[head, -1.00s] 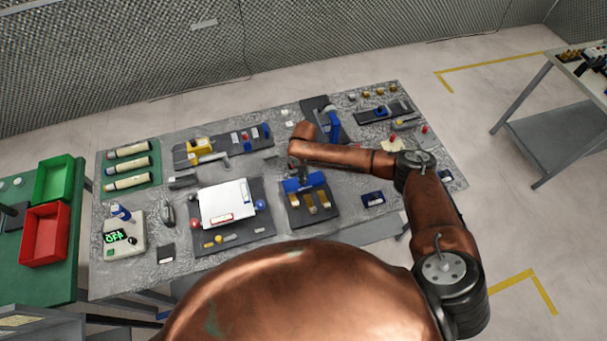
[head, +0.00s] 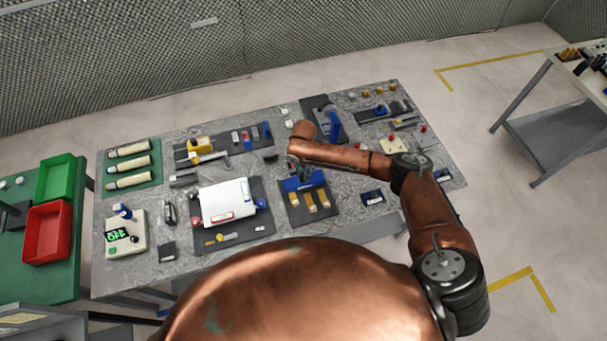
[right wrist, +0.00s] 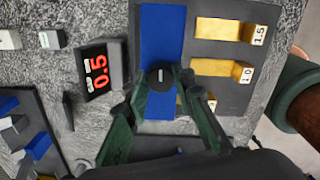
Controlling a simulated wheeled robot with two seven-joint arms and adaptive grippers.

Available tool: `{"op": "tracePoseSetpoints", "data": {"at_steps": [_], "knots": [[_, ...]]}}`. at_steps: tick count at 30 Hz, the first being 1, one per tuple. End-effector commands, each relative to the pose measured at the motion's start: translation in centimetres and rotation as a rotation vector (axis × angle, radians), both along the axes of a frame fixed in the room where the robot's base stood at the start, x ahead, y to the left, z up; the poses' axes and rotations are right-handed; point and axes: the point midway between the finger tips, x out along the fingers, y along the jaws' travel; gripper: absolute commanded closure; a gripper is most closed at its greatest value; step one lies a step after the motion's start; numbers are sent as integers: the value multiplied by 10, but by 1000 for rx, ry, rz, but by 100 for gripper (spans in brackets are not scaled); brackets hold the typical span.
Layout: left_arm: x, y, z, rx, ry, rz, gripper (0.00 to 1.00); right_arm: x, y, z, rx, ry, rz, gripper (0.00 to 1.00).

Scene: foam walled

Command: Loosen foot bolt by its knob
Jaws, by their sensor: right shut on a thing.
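A blue block (right wrist: 160,25) lies across a dark plate and carries a dark round knob (right wrist: 161,78) with a pale line on top. The same blue block shows in the head view (head: 301,183). My right gripper (right wrist: 161,86) is shut on the knob, its green fingers on both sides of it, seen from above. In the head view my right gripper (head: 295,167) is small and partly hidden by my forearm. The bolt's shaft and foot are hidden below the knob. My left gripper is not in view.
Yellow blocks (right wrist: 222,68) marked 1.0 and 1.5 stand beside the blue block. A red display (right wrist: 98,70) reads 0.5. A white panel (head: 225,200) on a dark plate is left of the fixture, and a blue upright part (head: 334,125) stands behind.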

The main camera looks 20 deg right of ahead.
Motion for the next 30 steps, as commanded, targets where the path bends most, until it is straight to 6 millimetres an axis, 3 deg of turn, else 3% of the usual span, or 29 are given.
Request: {"op": "tracePoseSetpoints", "data": {"at_steps": [30], "knots": [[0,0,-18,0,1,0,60,2,2,-1,0,0,941,100]]}}
